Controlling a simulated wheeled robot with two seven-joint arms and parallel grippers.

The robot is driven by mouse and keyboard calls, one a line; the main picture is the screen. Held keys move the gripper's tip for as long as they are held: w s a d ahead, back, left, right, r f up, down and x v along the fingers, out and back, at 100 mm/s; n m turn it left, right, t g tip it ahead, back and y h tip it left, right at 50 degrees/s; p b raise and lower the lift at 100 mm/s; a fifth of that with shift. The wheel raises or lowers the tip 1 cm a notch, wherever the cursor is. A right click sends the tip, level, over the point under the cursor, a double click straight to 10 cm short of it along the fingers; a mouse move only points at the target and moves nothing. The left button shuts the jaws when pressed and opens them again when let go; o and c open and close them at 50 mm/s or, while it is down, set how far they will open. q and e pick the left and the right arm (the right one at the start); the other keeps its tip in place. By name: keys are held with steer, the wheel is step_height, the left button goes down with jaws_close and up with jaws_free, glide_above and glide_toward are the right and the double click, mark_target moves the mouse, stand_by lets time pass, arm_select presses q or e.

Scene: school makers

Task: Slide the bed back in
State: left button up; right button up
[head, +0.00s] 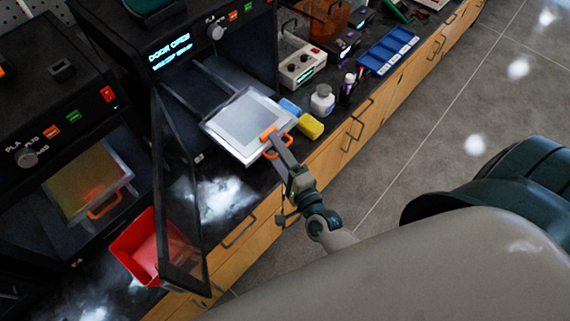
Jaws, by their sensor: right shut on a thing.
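The bed (247,120) is a flat light-grey plate with a pale square surface and an orange handle at its front right. It sticks well out of the open printer (175,62), whose display reads "DOOR OPEN". The printer's glass door (178,200) is swung open toward me, on the left of the bed. My right gripper (272,141) is at the bed's front edge, shut on the orange handle. The fingertips partly cover the handle. My left gripper is not in view.
A red bin (138,250) stands by the open door. A second printer (62,170) is on the left. A yellow sponge (310,126), a white bottle (322,100) and a blue tray (388,50) lie right of the bed. The floor (430,130) is clear.

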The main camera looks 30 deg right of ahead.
steer(key=shift+s+a+r, duration=0.3)
steer(key=shift+s+a, duration=0.2)
steer(key=shift+s, duration=0.25)
steer(key=shift+c, duration=0.5)
steer(key=shift+s+a+f, duration=0.1)
steer(key=shift+s+a, duration=0.1)
steer(key=shift+s, duration=0.25)
steer(key=shift+s+a+f, duration=0.1)
steer(key=shift+s+a, duration=0.05)
steer(key=shift+s, duration=0.3)
steer(key=shift+c, duration=0.5)
steer(key=shift+s+d+b, duration=0.1)
steer(key=shift+s+b, duration=0.2)
steer(key=shift+s, duration=0.5)
steer(key=shift+c, duration=1.1)
steer(key=s, duration=0.2)
steer(key=shift+s+f, duration=0.25)
steer(key=shift+s, duration=0.1)
